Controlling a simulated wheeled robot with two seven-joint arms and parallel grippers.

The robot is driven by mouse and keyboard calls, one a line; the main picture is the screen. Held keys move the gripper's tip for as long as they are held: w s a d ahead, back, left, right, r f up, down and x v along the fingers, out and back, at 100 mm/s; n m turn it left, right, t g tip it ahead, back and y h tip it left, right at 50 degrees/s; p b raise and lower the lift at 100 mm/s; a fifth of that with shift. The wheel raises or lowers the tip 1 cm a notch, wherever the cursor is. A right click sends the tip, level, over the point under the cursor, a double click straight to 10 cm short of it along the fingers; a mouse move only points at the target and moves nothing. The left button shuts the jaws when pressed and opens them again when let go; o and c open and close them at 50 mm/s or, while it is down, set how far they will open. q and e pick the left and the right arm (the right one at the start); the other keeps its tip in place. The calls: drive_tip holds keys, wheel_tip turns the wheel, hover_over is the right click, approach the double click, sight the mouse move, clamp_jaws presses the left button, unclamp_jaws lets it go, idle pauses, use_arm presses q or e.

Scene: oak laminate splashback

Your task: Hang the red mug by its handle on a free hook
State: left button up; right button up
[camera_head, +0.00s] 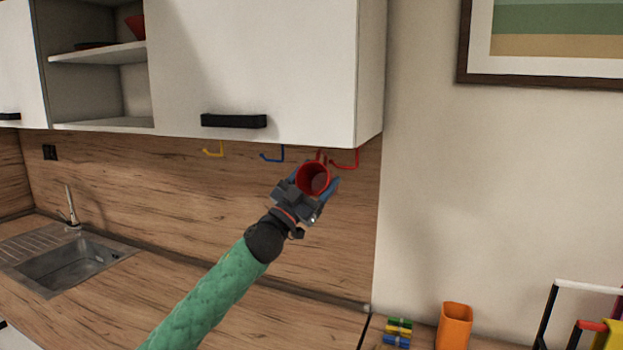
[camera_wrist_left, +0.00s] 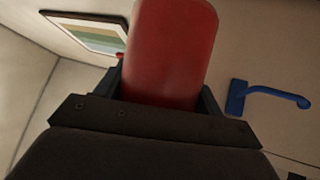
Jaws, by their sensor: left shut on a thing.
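The red mug (camera_head: 314,179) is held up in front of the splashback, just below the wall cabinet, with its round opening facing my head camera. My left gripper (camera_head: 315,190) is shut on it; the mug's side also fills the middle of the left wrist view (camera_wrist_left: 172,50). The blue hook also shows in the left wrist view (camera_wrist_left: 268,95). The mug's handle is hard to make out. No mug hangs on the visible hooks. My right gripper is out of view.
The white cabinet (camera_head: 270,75) sits directly above the hooks. A sink (camera_head: 75,262) is in the counter at left. An orange cup (camera_head: 454,325) and coloured clips (camera_head: 398,330) are at the lower right. A framed picture (camera_head: 550,72) hangs at upper right.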

use_arm(q)
drive_tip(key=shift+s+d+r, duration=0.15)
drive_tip(key=shift+s+d, duration=0.15)
drive_tip(key=shift+d, duration=0.5)
drive_tip(key=shift+s+d, duration=0.2)
drive_tip(key=shift+d, duration=0.4)
drive_tip(key=d+f, duration=0.1)
drive_tip(key=d+f+b, duration=0.1)
drive_tip(key=d, duration=0.1)
drive_tip(key=shift+s+d+f, duration=0.1)
drive_tip(key=shift+s+d, duration=0.05)
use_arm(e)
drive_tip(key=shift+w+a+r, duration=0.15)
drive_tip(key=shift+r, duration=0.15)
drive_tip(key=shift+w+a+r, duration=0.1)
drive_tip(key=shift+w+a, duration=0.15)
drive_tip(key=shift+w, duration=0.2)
